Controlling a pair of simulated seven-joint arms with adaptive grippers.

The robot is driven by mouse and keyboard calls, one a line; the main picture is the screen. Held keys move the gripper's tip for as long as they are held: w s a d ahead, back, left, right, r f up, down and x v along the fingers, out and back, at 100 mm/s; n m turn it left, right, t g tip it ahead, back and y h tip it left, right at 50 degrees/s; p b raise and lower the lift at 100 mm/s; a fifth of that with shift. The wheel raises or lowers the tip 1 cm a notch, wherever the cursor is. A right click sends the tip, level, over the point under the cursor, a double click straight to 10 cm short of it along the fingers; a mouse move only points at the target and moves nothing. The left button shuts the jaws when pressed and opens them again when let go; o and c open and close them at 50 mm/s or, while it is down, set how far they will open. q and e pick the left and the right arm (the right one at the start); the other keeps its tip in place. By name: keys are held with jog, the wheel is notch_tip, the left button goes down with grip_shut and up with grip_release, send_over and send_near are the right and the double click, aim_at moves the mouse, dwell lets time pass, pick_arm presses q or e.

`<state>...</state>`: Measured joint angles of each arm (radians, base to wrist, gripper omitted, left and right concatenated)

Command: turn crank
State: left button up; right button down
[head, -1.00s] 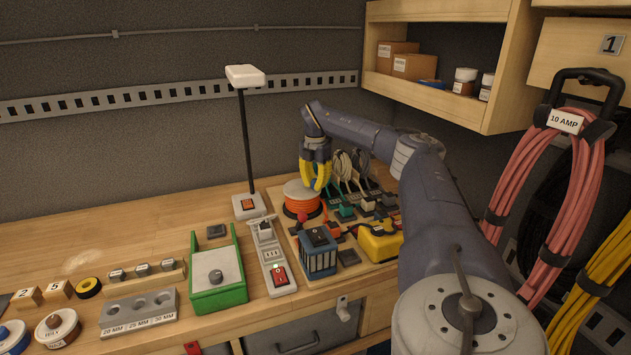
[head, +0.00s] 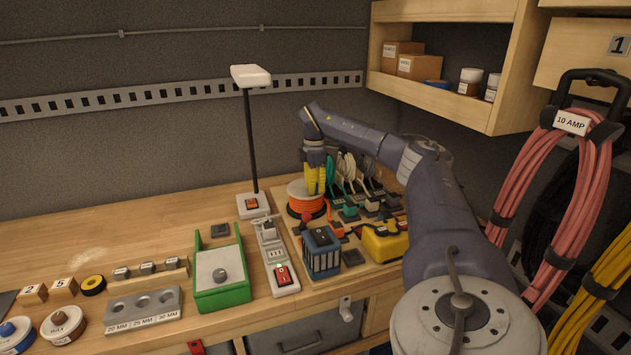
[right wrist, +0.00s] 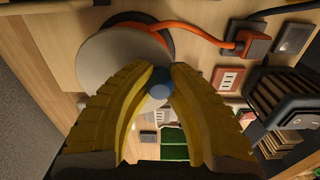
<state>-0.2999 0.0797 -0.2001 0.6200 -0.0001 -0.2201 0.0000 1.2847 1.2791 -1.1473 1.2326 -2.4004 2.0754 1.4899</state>
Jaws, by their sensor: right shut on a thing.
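The cord reel (head: 306,202) stands on the bench, with orange cord wound on it and a pale round top. In the right wrist view its pale disc (right wrist: 108,58) fills the upper left, and a blue crank knob (right wrist: 158,84) stands up near the disc's edge. My right gripper (head: 314,190) comes down from above onto the reel. Its yellow fingers are shut on the blue knob, as the right wrist view (right wrist: 159,80) shows. In the head view the fingers hide the knob. My left gripper is in neither view.
An orange cord (right wrist: 205,36) runs from the reel to a plug. A blue box with a switch (head: 321,250), a yellow box (head: 385,242) and a power strip (head: 277,263) stand close by. A lamp post (head: 250,140) rises left of the reel.

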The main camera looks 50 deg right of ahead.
dwell(0.3)
jog(key=c, duration=1.1)
grip_release()
jog(key=shift+r, duration=0.1)
notch_tip(320, 180, up, 12)
jog(key=shift+f, duration=0.15)
